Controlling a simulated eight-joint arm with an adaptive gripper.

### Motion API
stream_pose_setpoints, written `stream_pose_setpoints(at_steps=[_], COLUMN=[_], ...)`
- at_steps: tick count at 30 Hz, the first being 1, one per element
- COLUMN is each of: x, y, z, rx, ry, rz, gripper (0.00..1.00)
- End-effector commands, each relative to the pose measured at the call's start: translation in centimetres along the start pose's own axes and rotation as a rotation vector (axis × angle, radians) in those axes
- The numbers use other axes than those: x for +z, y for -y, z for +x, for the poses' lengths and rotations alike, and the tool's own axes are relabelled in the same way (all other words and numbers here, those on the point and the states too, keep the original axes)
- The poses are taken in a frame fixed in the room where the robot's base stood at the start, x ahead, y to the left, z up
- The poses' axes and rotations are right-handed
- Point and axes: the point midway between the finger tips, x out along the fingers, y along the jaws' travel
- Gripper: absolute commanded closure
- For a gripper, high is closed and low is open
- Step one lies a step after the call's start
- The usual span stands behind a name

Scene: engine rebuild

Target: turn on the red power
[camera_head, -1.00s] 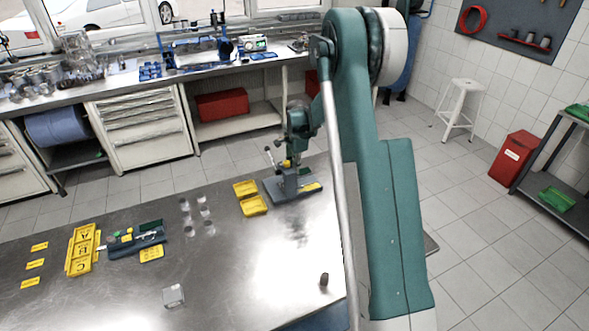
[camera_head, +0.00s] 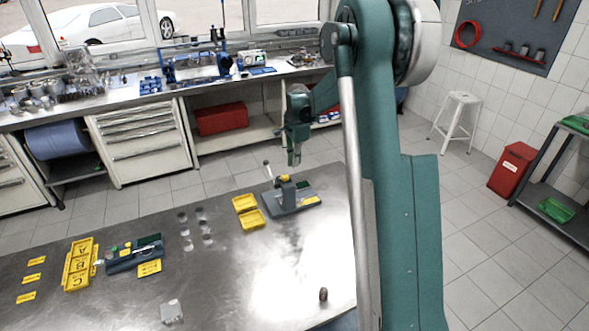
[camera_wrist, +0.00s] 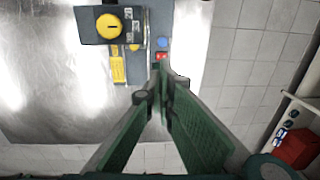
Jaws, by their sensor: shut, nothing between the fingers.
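The grey bench device (camera_head: 292,202) stands at the back right of the metal table in the head view. In the wrist view its yellow round knob (camera_wrist: 109,26) sits on a dark block. A small red button or switch (camera_wrist: 161,56) lies right of the block, just below a blue round button (camera_wrist: 163,42). My gripper (camera_wrist: 159,76) has its green fingers together and empty, with the tips just below the red button in the picture. Their height above it is unclear. In the head view my gripper (camera_head: 294,160) points down beside the device, apart from its upright part.
Several small clear cups and a yellow lettered tray (camera_head: 80,265) are farther left. A small dark cylinder (camera_head: 323,294) stands near the front right edge. Floor lies beyond the table.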

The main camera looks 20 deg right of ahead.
Motion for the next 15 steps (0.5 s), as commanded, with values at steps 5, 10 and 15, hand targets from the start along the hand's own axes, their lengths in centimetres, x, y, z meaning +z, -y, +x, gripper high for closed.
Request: stream_pose_setpoints(at_steps=[5,10,15], x=[0.0,0.0,0.0], y=[0.0,-0.1,-0.1], z=[-1.2,-1.5,-1.5], rx=[0.000,0.000,0.000], ry=[0.000,0.000,0.000], rz=[0.000,0.000,0.000], gripper=[1.00,1.00,1.00])
